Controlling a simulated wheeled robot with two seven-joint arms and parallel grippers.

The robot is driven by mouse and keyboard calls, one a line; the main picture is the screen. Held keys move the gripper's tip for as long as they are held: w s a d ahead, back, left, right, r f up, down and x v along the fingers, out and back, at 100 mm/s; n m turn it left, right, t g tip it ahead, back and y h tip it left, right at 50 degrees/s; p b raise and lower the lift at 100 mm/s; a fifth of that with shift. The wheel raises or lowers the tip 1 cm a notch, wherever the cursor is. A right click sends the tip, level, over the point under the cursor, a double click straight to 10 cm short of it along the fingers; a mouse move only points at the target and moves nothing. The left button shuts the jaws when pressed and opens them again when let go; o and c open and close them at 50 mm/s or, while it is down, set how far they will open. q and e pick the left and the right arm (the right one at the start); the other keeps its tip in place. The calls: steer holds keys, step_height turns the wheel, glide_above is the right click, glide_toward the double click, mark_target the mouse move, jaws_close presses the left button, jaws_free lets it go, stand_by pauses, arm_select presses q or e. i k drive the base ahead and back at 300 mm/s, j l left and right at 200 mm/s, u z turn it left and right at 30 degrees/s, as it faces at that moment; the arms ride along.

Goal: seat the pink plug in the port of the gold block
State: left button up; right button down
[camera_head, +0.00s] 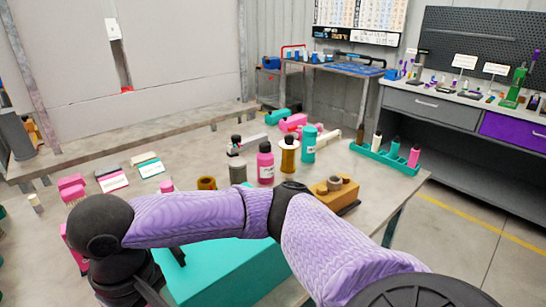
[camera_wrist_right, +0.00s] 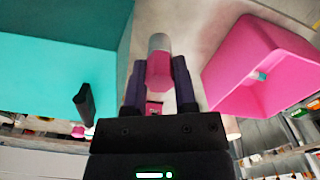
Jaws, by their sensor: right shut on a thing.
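In the right wrist view, the pink plug (camera_wrist_right: 158,75) with a grey end is between the two dark purple fingers of my right gripper (camera_wrist_right: 157,84), which is shut on it. The grey end points away from the gripper. In the head view, my right arm reaches across to the left, and its gripper and the plug are hidden or out of frame. The gold block (camera_head: 323,191) sits on the table behind the arm, with short round fittings on top; the arm partly covers it. I cannot tell which fitting is the port. My left gripper is not in view.
A large teal box (camera_head: 230,270) stands under my right arm; in the wrist view, a pink bin (camera_wrist_right: 262,68) is at right. Bottles, including a pink one (camera_head: 265,163), stand near the gold block. A teal rack (camera_head: 385,160) lies at the table's right edge.

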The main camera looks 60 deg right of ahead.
mark_target(339, 193)
steer(key=k+l, duration=0.1)
steer(key=l, duration=0.25)
steer(key=k+l, duration=0.15)
steer(key=l, duration=0.25)
steer(key=k+l, duration=0.1)
steer(key=l, duration=0.25)
steer(key=k+l, duration=0.1)
steer(key=l, duration=0.3)
steer(key=k+l, duration=0.15)
steer(key=l, duration=0.2)
steer(key=k+l, duration=0.1)
steer(key=l, duration=0.3)
steer(key=i+l, duration=0.15)
steer(key=l, duration=0.2)
steer(key=i+l, duration=0.15)
steer(key=l, duration=0.25)
